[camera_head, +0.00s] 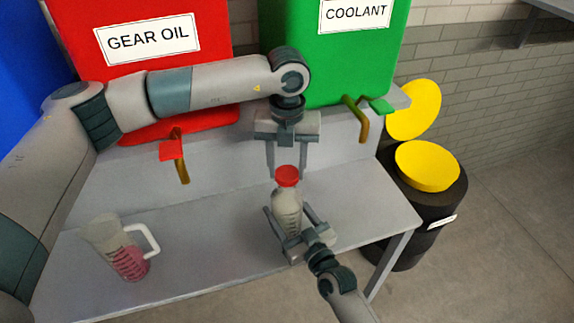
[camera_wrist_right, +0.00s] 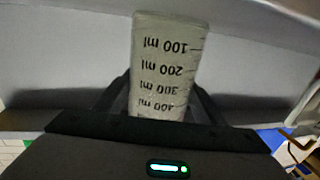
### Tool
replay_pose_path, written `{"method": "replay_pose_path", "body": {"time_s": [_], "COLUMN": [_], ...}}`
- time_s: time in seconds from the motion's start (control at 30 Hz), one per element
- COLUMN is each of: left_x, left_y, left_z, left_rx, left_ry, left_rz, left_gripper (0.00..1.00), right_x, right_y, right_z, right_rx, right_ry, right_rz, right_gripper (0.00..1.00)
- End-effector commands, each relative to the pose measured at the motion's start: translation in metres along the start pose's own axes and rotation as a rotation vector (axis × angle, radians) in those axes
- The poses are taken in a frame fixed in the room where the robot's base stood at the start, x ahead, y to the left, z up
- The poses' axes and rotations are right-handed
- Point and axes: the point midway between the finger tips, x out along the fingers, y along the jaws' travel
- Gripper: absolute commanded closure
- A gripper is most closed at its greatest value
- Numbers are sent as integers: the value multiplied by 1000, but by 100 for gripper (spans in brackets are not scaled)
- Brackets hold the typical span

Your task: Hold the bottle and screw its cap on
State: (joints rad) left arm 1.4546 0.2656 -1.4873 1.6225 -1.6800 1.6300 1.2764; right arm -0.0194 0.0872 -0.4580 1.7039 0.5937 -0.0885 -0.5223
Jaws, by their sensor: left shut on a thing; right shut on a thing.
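A clear bottle (camera_head: 287,209) with dark volume marks stands upright near the right part of the grey bench (camera_head: 205,240). A red cap (camera_head: 287,176) is at the top of its neck; how tightly it sits cannot be told. My left gripper (camera_head: 287,172) points down from above, with its fingers shut on the sides of the cap. My right gripper (camera_head: 290,218) comes from the front and is shut around the bottle body. In the right wrist view, the bottle (camera_wrist_right: 172,60) shows upside down between the dark fingers, with its lower marks hidden by the gripper.
A measuring jug (camera_head: 113,243) with pink liquid and a white handle stands at the bench's left. Red gear oil (camera_head: 200,50) and green coolant (camera_head: 355,60) containers with taps stand behind. Black drums with yellow lids (camera_head: 427,166) are at the right. The bench between jug and bottle is clear.

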Motion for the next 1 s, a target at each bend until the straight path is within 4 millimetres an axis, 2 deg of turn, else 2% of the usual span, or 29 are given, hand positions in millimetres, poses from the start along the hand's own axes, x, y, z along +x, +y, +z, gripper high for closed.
{"method": "replay_pose_path", "body": {"time_s": [0.13, 0.77, 1.0], "left_x": [10, 10, 19], "left_y": [0, 0, 0], "left_z": [0, 0, 0], "left_rx": [0, 1, -1], "left_ry": [0, -1, 0], "left_rz": [1, 1, 1], "left_gripper": [78, 78, 78], "right_x": [0, 0, 0], "right_y": [0, 0, 0], "right_z": [0, 0, 0], "right_rx": [0, 0, 0], "right_ry": [0, -1, -1], "right_rz": [0, 0, 0], "right_gripper": [76, 76, 76]}}
